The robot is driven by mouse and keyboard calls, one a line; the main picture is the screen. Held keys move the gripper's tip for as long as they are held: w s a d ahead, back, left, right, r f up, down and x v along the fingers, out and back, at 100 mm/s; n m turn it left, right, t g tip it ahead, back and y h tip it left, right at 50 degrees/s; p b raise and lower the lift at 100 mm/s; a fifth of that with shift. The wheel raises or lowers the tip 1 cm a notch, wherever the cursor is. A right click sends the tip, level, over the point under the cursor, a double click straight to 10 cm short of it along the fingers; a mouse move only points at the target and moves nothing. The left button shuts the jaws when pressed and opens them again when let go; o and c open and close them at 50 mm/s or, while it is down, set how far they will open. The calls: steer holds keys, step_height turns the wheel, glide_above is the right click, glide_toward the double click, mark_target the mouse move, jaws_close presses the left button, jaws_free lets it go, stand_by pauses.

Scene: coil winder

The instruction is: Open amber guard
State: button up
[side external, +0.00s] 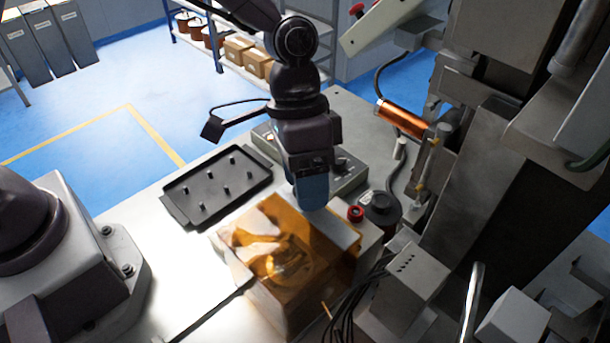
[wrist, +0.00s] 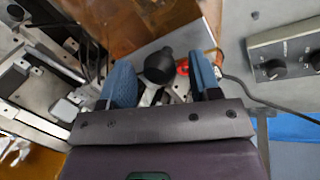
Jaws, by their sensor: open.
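The amber guard (side external: 288,240) is a see-through orange cover at the front of the machine, with a round part faintly visible through it. In the wrist view the amber guard (wrist: 130,22) fills the top middle. My gripper (side external: 312,203) points down above the guard's back edge, its blue fingers partly hiding each other. In the wrist view my gripper (wrist: 163,78) is open, with a dark round knob-like part (wrist: 159,67) showing between the fingers. I cannot tell whether the fingers touch anything.
A red button (side external: 355,213) and a black round part (side external: 381,207) sit right of my gripper. A control box (side external: 345,178) stands behind it. A black pegged tray (side external: 217,185) lies left. The machine column and copper coil (side external: 402,118) rise at right; cables (side external: 350,310) run in front.

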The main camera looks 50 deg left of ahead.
jaws_close()
steer(key=s, duration=1.2)
jaws_free()
steer(key=shift+r, duration=0.15)
steer(key=v, duration=1.2)
steer(key=shift+a+r, duration=0.15)
steer(key=shift+r, duration=0.25)
